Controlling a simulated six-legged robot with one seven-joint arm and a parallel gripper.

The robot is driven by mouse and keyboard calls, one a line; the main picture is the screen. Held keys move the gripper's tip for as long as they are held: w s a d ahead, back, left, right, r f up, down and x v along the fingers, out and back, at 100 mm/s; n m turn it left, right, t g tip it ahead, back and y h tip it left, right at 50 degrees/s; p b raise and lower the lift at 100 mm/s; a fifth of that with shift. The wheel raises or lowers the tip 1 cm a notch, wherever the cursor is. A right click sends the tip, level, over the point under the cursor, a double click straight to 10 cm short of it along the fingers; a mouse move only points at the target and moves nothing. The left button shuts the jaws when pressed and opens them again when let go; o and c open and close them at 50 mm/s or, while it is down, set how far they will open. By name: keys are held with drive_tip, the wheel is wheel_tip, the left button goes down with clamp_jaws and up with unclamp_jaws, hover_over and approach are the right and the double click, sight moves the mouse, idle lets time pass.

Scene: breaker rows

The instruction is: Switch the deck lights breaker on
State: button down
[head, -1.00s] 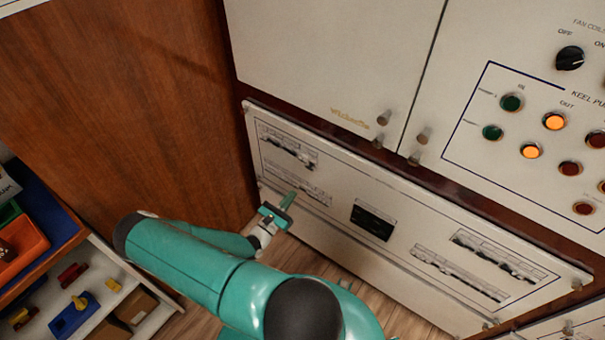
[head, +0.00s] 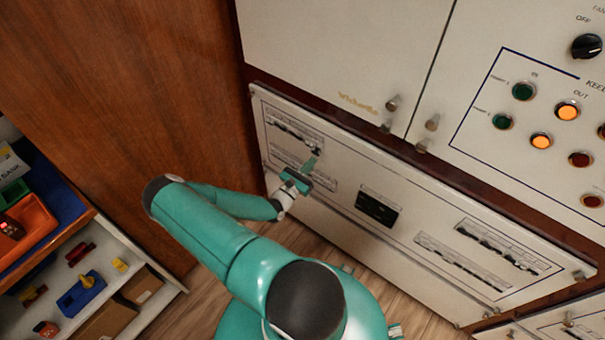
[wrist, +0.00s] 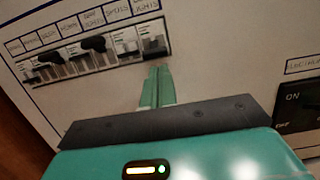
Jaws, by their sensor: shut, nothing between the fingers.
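The breaker panel (head: 340,185) is a white plate low on the cabinet wall. In the wrist view a row of breakers (wrist: 90,58) runs across the upper left, with a small label above each. The rightmost label seems to read deck lights, though it is blurred. The deck lights breaker (wrist: 153,46) sits under it at the row's right end, pale, without the dark raised handle that some others show. My gripper (wrist: 158,70) is shut and empty, its green fingertips just below that breaker; contact cannot be told. In the head view my gripper (head: 312,160) is at the panel's left part.
A dark switch block (head: 377,207) is mid-panel, and more breaker rows (head: 490,250) lie to its right. Cabinet knobs (head: 390,104) stick out above.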

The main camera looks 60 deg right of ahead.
drive_tip(key=shift+x, duration=0.8)
